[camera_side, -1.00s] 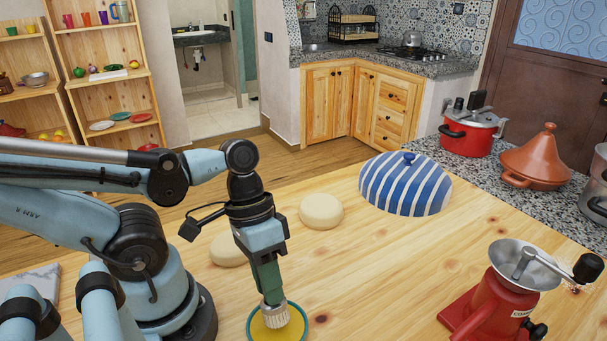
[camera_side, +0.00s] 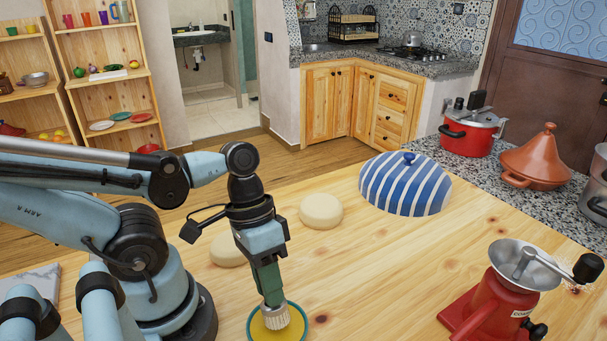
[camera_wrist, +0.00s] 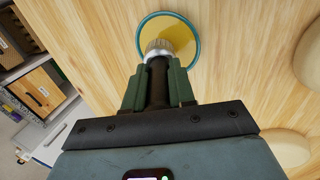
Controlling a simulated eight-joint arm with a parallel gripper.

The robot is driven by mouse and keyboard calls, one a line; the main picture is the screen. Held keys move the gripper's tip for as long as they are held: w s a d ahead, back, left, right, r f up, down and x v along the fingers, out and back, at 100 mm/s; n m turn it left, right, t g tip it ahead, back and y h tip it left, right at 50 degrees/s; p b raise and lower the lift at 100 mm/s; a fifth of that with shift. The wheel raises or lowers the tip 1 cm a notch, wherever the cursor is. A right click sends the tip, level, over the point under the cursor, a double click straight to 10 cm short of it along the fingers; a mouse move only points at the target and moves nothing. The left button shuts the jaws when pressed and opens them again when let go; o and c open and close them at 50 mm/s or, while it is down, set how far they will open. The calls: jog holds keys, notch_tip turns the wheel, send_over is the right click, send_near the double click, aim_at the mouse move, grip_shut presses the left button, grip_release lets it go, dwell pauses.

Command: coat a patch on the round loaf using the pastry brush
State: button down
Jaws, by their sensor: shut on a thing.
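My gripper (camera_side: 268,285) points down and is shut on the dark handle of the pastry brush (camera_side: 276,317). In the wrist view my gripper (camera_wrist: 158,90) holds the brush (camera_wrist: 159,47) between its green fingers. The brush head is over a teal-rimmed dish of yellow liquid (camera_side: 258,330) and appears to be in it; bristle contact is hard to see. The dish also shows in the wrist view (camera_wrist: 183,35). One round pale loaf (camera_side: 321,211) lies on the wooden table behind my gripper. Another (camera_side: 227,250) is partly hidden behind my arm.
A blue-and-white striped dome (camera_side: 405,184) stands at the table's back. A red grinder (camera_side: 490,305) with a crank stands at the right front. The table (camera_side: 390,265) between the dish and the grinder is clear.

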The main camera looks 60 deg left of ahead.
jog(key=shift+f, duration=0.6)
dwell(1.2)
jog(key=shift+r, duration=3.6)
jog(key=shift+w+a+r, duration=0.1)
jog(key=shift+w+r, duration=0.15)
jog(key=shift+w, duration=0.1)
jog(key=w+a+r, duration=0.2)
jog(key=w+a, duration=0.1)
jog(key=w, duration=0.5)
jog(key=w+a+r, duration=0.2)
jog(key=w+a, duration=0.2)
jog(key=w, duration=0.5)
jog(key=w+a+r+y, duration=0.2)
jog(key=a+y, duration=0.2)
jog(key=a, duration=0.8)
jog(key=shift+s+a+f, duration=0.1)
jog(key=shift+f, duration=1.15)
jog(key=shift+s+a+f, duration=0.1)
jog(key=shift+f, duration=1.15)
